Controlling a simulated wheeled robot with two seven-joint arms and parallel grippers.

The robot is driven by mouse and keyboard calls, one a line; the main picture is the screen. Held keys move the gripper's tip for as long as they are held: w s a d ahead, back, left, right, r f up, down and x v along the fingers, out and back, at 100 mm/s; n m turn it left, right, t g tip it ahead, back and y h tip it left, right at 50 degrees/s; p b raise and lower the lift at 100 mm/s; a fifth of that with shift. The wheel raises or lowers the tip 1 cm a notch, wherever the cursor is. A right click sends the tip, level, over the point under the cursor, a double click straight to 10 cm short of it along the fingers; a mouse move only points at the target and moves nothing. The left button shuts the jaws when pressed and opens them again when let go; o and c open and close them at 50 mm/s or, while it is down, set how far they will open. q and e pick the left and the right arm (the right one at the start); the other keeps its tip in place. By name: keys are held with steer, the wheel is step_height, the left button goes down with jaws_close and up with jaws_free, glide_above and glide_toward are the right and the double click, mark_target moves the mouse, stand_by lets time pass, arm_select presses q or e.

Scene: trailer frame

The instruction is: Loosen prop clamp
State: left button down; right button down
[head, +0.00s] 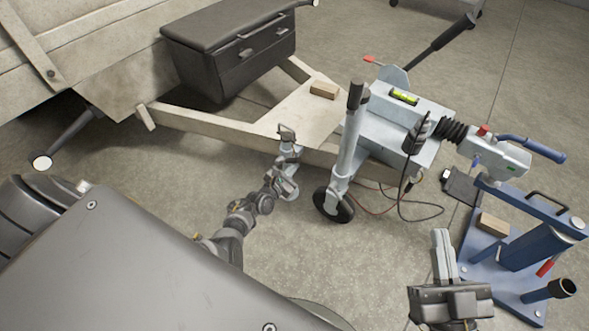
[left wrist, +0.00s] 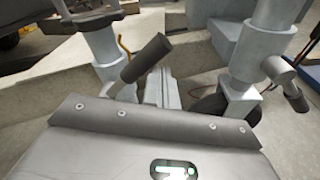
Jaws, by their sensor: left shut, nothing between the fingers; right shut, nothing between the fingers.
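The grey prop (head: 289,152) stands beside the trailer's drawbar. In the left wrist view, its post and collar (left wrist: 101,47) rise at upper left. A clamp handle with a dark grip (left wrist: 148,58) slants up to the right in front of the post. My left gripper (head: 274,180) is low beside the prop in the head view. Its shut, empty fingers (left wrist: 162,88) point forward, close to the handle; contact cannot be told. The clamp body is small and partly hidden in the head view. My right gripper (head: 443,257) is shut and empty at lower right, away from the prop.
The jockey wheel post (head: 349,142) and its black tyre (head: 334,206) stand right of the prop. The drawbar (head: 215,128) runs behind. A blue stand (head: 519,285) is near my right gripper. A cable (head: 407,212) hangs to the floor. Open floor lies in front.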

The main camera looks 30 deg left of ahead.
steer(key=f, duration=0.1)
steer(key=f+g+h, duration=0.1)
steer(key=w+d+f+h, duration=0.1)
steer(key=shift+f+m+g+p, duration=0.3)
steer(key=shift+g+p, duration=0.1)
